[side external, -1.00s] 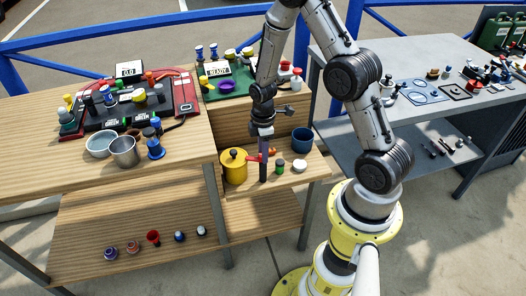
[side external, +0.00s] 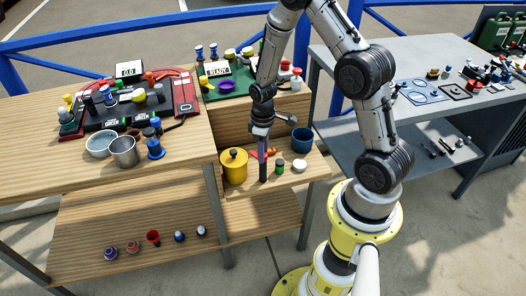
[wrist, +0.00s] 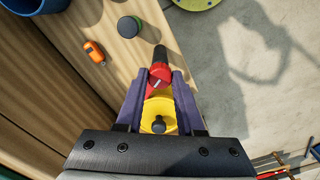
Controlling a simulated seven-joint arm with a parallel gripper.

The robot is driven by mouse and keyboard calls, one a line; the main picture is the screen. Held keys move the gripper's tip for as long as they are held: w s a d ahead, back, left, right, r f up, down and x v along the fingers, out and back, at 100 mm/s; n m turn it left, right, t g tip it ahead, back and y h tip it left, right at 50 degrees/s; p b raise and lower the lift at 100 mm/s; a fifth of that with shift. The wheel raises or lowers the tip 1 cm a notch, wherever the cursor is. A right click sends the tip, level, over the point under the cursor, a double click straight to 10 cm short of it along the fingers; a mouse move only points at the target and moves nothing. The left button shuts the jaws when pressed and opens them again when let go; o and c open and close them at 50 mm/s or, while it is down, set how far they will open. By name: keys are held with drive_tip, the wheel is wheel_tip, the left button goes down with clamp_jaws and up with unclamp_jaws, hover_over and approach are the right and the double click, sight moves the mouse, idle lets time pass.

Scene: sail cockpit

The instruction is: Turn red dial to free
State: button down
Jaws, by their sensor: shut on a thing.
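The red dial (wrist: 160,77) shows in the wrist view as a red round part with a pale line, with a dark cylindrical piece beyond it. It sits between the fingertips of my gripper (wrist: 163,80), which is shut on it. In the side view my gripper (side external: 263,172) points straight down just right of the yellow pot (side external: 234,168). A bit of red shows beside the fingers there, mostly hidden. The yellow pot with its black knob also shows between the fingers in the wrist view (wrist: 160,112). Any "free" marking is too small to read.
Right of my gripper on the low wooden shelf are a green-topped jar (side external: 279,167), a white piece (side external: 299,165) and a blue cup (side external: 302,140). An orange item (wrist: 95,52) lies nearby. A wooden step (side external: 236,124) rises behind.

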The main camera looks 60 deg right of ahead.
drive_tip(key=m, duration=0.5)
drive_tip(key=shift+m, duration=0.3)
idle(0.4)
drive_tip(key=c, duration=0.5)
unclamp_jaws()
wheel_tip(320, 180, up, 14)
drive_tip(key=shift+f, duration=0.1)
